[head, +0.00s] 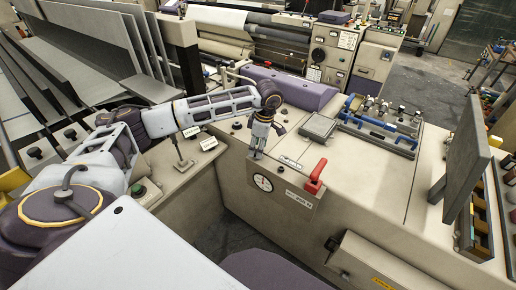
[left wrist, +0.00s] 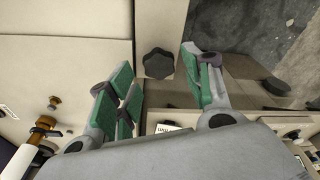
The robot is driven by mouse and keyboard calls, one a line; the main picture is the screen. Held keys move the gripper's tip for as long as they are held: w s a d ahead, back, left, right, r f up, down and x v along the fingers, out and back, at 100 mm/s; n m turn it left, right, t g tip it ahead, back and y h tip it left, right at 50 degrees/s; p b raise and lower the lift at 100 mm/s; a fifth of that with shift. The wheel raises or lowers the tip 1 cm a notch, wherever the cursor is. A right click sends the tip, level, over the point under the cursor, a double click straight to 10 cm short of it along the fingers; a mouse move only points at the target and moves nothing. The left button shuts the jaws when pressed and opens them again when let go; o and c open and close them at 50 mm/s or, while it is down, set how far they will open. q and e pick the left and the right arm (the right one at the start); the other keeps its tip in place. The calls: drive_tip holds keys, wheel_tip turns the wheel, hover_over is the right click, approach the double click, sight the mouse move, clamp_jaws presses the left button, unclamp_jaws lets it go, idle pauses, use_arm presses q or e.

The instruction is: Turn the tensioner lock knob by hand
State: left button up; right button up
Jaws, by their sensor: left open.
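A dark lobed knob (left wrist: 158,63) sits on a pale beige surface in the left wrist view, beyond and between my left gripper's fingertips. My left gripper (left wrist: 157,68) is open, its green-padded fingers spread to either side of the knob. I see nothing held between them, and I cannot tell how near the fingertips are to the knob. In the head view my left gripper (head: 257,152) points down at the machine's near edge, above a round gauge (head: 263,183). A dark knob (head: 333,243) shows lower on the machine's front; I cannot tell if it is the same one.
A red lever (head: 316,178) stands right of the gauge, beside a small label (head: 299,198). A grey screen (head: 318,127) and blue-railed fittings (head: 378,122) lie on the machine top. A large dark panel (head: 468,160) stands at the right. Grey floor (left wrist: 265,35) shows beyond the right finger.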

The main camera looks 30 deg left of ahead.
use_arm(q)
drive_tip(key=shift+m, duration=0.3)
use_arm(e)
drive_tip(key=shift+f, duration=0.1)
use_arm(q)
drive_tip(key=shift+f, duration=0.15)
use_arm(e)
drive_tip(key=shift+f, duration=0.15)
use_arm(q)
drive_tip(key=shift+f+b, duration=0.75)
drive_tip(key=shift+f, duration=0.1)
use_arm(e)
drive_tip(key=shift+f, duration=0.55)
use_arm(q)
drive_tip(key=shift+c, duration=0.2)
drive_tip(key=c, duration=0.7)
use_arm(e)
drive_tip(key=shift+s, duration=0.15)
drive_tip(key=w+d, duration=0.3)
drive_tip(key=w, duration=0.2)
drive_tip(key=shift+w+r, duration=0.15)
drive_tip(key=shift+r, duration=0.25)
